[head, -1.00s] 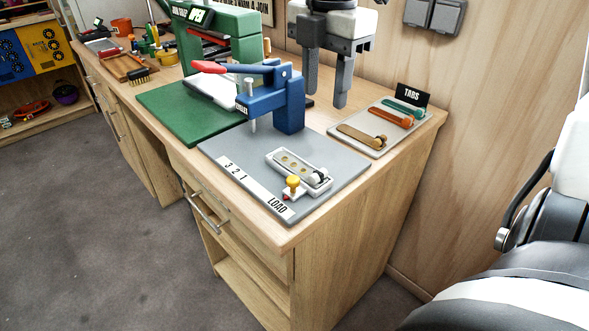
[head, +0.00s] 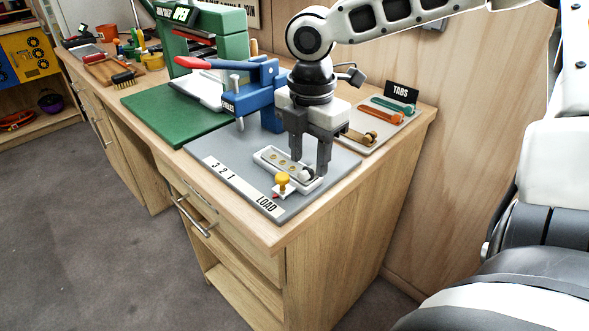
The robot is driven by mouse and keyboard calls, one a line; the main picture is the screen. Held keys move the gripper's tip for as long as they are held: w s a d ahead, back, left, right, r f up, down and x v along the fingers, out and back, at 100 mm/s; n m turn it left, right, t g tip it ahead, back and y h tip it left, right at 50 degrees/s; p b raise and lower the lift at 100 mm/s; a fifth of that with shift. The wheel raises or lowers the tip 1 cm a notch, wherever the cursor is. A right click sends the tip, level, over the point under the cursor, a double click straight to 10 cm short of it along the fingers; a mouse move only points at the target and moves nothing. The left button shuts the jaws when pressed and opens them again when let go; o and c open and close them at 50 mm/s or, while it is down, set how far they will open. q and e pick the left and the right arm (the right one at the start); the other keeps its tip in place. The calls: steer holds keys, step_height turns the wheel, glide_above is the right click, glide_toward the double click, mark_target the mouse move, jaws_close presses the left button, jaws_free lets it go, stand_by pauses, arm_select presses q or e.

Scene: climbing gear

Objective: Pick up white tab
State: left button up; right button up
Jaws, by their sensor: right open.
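The white tab (head: 286,163) lies in a narrow white fixture (head: 263,157) on the grey plate marked LOAD. It is a pale strip with gold round spots and a round white knob (head: 306,172) at its right end. My right gripper (head: 310,172) points down over that end and is open. In the picture the knob shows between its two dark fingertips; I cannot tell whether they touch it. The right finger hides part of the fixture's end. My left gripper is not in view.
A yellow knob (head: 282,180) sits in front of the fixture. The TABS tray (head: 381,137) holds brown, orange and teal tabs. A green machine (head: 220,45) stands further left.

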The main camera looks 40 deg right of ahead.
steer(key=shift+f, duration=0.95)
jaws_close()
steer(key=shift+r, duration=0.15)
